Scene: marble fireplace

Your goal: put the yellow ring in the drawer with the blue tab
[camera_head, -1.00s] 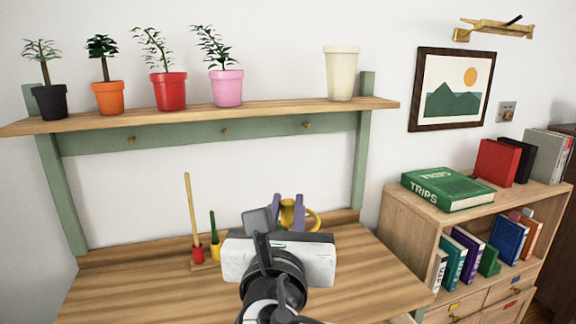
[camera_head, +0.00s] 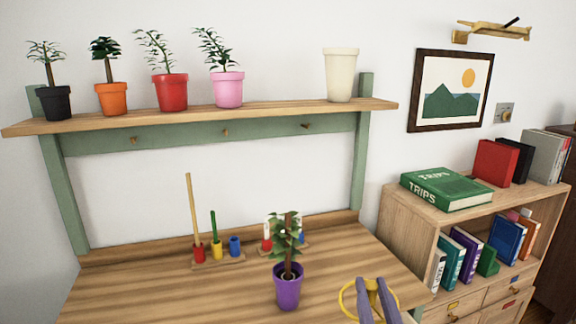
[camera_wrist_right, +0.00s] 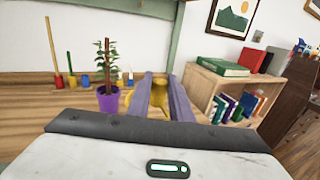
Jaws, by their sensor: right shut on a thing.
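My right gripper (camera_head: 372,291) is shut on the yellow ring (camera_head: 345,304), with its purple fingers pinching it above the right front part of the table. The ring's loop sticks out to the left of the fingers. In the right wrist view the yellow ring (camera_wrist_right: 158,84) shows between the fingers, partly hidden by them. The drawers (camera_head: 470,309) are at the bottom of the wooden bookcase, cut off by the lower edge of the head view. One shows a yellow tab (camera_head: 453,306) and another a red tab (camera_head: 511,305). I see no blue tab. My left gripper is not in view.
A purple potted plant (camera_head: 288,288) stands on the table (camera_head: 150,290), left of the ring. Peg stands with coloured cups (camera_head: 217,262) are at the back. The bookcase (camera_head: 408,222) with books stands to the right. The table's left front is clear.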

